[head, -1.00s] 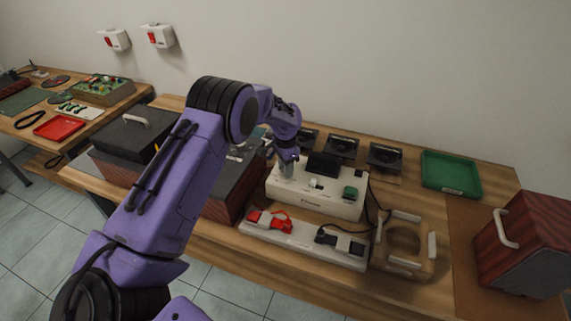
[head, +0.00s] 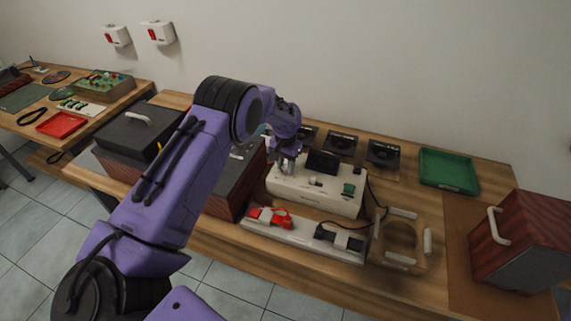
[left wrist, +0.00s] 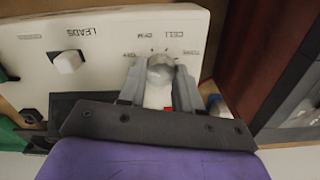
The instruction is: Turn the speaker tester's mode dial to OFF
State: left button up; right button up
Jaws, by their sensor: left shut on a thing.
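The white speaker tester (head: 312,198) stands on the wooden bench. It also shows upside down in the left wrist view (left wrist: 30,65). Its grey round mode dial (left wrist: 160,68) has OFF, OHM, CELL and another label around it. My left gripper (left wrist: 160,85) is shut on the dial, one finger on each side. In the head view the left gripper (head: 286,165) is at the tester's left end, and the dial is hidden there. I cannot tell which label the dial points to. My right gripper is not in view.
A white LEADS knob (left wrist: 67,61) is beside the dial. A white strip with red and black clips (head: 300,235) lies in front of the tester. Dark-topped speaker boxes (head: 232,180) stand close on its left. A wooden frame (head: 401,240) and green tray (head: 447,170) are right.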

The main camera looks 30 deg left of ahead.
aim_at(286, 167)
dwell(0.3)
pick_arm(q)
jog(key=o, duration=1)
jog(key=shift+o, duration=0.2)
jog(key=shift+r, duration=0.1)
notch_tip(286, 167, up, 10)
jog(key=b, duration=0.2)
jog(key=shift+r, duration=0.15)
